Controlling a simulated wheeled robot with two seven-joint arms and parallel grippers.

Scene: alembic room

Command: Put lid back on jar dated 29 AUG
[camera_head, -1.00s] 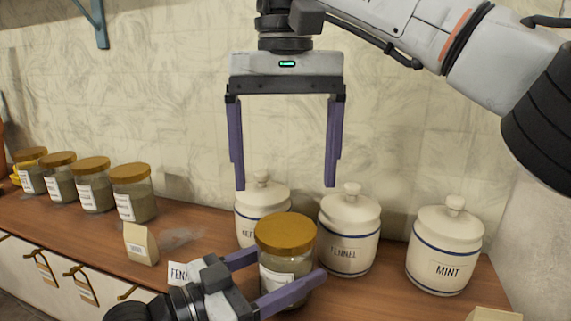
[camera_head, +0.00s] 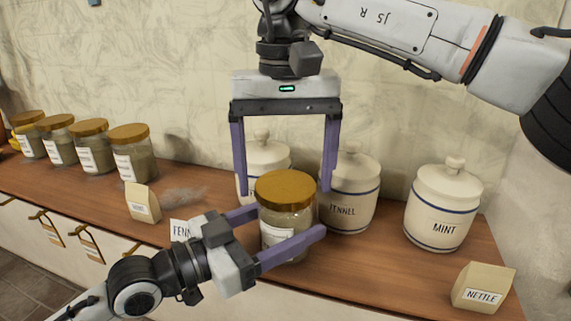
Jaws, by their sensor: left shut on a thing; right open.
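A glass jar (camera_head: 275,222) with a gold-brown lid (camera_head: 286,187) on its top stands near the front of the wooden counter. Its white label faces forward, but I cannot read a date. My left gripper (camera_head: 288,222) is shut on this jar, with one purple finger on each side of its body. My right gripper (camera_head: 285,192) is open and points down above the jar. Its fingertips hang on either side of the lid at about its height in the picture. Whether they are level with it in depth I cannot tell.
White ceramic canisters stand behind: one partly hidden, FENNEL (camera_head: 350,188) and MINT (camera_head: 442,207). Several similar lidded jars (camera_head: 133,158) line the left. A small paper packet (camera_head: 142,203) stands left, a NETTLE packet (camera_head: 483,287) front right. A FENNEL card (camera_head: 180,229) is partly hidden.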

